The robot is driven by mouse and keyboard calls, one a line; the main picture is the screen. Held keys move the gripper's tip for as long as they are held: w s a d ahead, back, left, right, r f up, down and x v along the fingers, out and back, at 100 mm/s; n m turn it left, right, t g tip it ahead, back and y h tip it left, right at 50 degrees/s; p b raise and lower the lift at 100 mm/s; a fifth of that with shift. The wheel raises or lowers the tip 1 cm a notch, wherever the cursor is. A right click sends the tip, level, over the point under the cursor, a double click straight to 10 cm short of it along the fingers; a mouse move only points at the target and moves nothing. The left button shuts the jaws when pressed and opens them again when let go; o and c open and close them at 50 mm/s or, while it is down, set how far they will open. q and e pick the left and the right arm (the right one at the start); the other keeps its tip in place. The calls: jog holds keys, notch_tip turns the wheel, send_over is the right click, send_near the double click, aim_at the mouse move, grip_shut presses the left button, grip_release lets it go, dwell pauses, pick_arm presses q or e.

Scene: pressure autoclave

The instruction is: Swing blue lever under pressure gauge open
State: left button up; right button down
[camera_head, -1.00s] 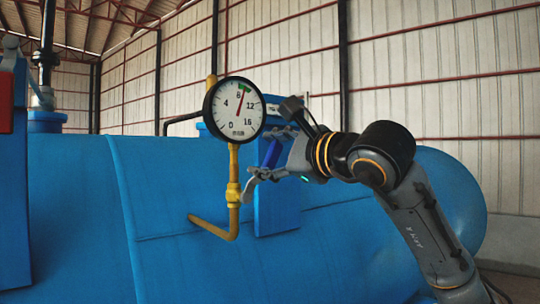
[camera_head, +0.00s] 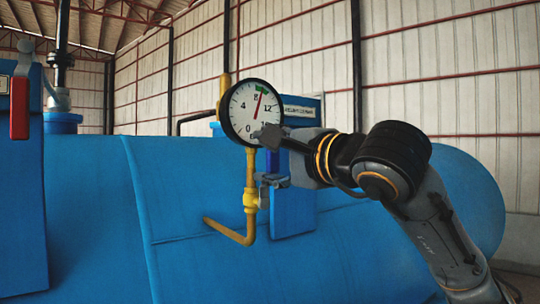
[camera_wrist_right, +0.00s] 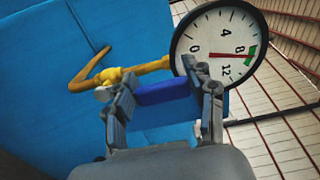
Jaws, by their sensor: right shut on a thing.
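The round white pressure gauge (camera_head: 245,105) stands on a yellow pipe (camera_head: 250,172) with a valve fitting (camera_head: 251,199) under it. My right gripper (camera_head: 269,160) is just below the gauge, one finger overlapping its lower rim and the other near the fitting. In the right wrist view my right gripper (camera_wrist_right: 165,92) is shut on the blue lever (camera_wrist_right: 165,94), which lies crosswise between its two fingers. The lever is mostly hidden by the gripper in the head view. The gauge (camera_wrist_right: 215,50) is close beyond the fingers in the wrist view. My left gripper is not in view.
The large blue autoclave vessel (camera_head: 90,210) fills the lower view. A blue box (camera_head: 293,210) stands right behind the gripper. A blue panel with a red handle (camera_head: 19,108) is at the far left.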

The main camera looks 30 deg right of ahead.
jog(key=c, duration=0.7)
grip_release()
jog(key=shift+a, duration=0.1)
jog(key=s, duration=1.2)
jog(key=shift+d, duration=0.4)
